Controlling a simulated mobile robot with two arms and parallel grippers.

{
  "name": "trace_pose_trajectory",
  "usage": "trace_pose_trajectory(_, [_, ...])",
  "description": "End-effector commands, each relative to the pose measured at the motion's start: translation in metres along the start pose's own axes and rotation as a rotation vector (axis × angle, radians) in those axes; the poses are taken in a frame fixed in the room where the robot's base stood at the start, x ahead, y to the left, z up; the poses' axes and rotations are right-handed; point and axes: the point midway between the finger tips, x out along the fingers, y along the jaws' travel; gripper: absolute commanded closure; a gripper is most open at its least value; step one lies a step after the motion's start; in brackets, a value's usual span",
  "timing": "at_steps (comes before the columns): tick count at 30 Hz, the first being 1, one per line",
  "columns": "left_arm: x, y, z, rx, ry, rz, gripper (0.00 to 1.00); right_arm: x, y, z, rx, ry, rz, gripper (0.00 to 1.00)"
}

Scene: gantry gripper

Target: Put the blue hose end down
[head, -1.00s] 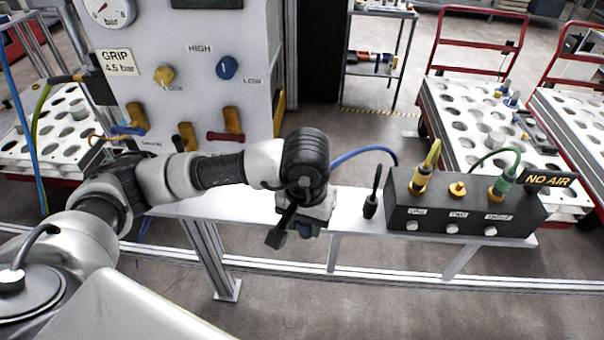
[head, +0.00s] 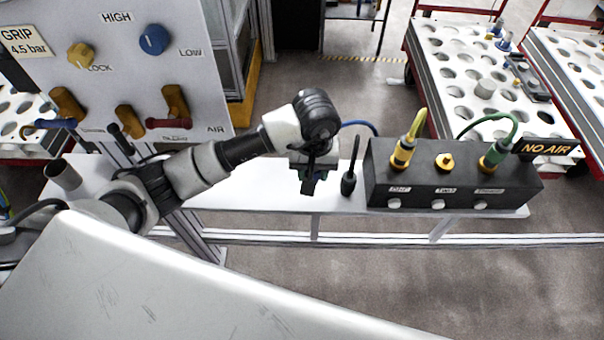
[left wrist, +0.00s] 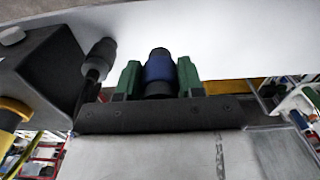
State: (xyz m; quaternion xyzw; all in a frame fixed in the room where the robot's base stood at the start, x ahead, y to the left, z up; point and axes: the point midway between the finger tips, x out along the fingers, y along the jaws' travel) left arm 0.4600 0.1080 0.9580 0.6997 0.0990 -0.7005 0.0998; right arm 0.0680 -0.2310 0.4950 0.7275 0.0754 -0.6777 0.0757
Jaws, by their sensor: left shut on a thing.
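The blue hose (head: 358,124) shows behind my wrist in the head view, running toward the box. The hose end itself is mostly hidden there by the gripper. I cannot tell whether it touches the shelf. My right gripper is not in view.
The black box (head: 450,176) holds a yellow and a green hose plug, a bare brass port and a NO AIR sign (head: 546,147). A black upright tool (head: 349,172) stands between gripper and box.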

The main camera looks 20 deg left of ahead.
Motion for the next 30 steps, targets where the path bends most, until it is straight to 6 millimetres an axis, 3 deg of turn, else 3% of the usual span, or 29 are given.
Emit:
trace_pose_trajectory(3, [0.009, -0.017, -0.006, -0.001, -0.002, 0.000, 0.86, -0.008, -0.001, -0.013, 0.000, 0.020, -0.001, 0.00])
trace_pose_trajectory(8, [0.017, -0.024, -0.009, 0.001, -0.001, 0.001, 0.86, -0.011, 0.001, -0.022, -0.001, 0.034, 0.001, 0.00])
trace_pose_trajectory(16, [0.052, -0.024, -0.008, 0.001, -0.002, 0.002, 0.86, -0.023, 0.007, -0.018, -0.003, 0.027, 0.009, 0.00])
trace_pose_trajectory(28, [0.059, -0.024, -0.009, 0.002, 0.002, 0.001, 0.86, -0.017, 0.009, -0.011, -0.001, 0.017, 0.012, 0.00])
trace_pose_trajectory(29, [0.059, -0.024, -0.009, 0.002, 0.002, 0.001, 0.61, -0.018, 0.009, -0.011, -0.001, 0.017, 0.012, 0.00])
trace_pose_trajectory(30, [0.058, -0.024, -0.009, 0.002, 0.001, 0.001, 0.55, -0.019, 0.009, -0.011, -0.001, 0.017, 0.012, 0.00])
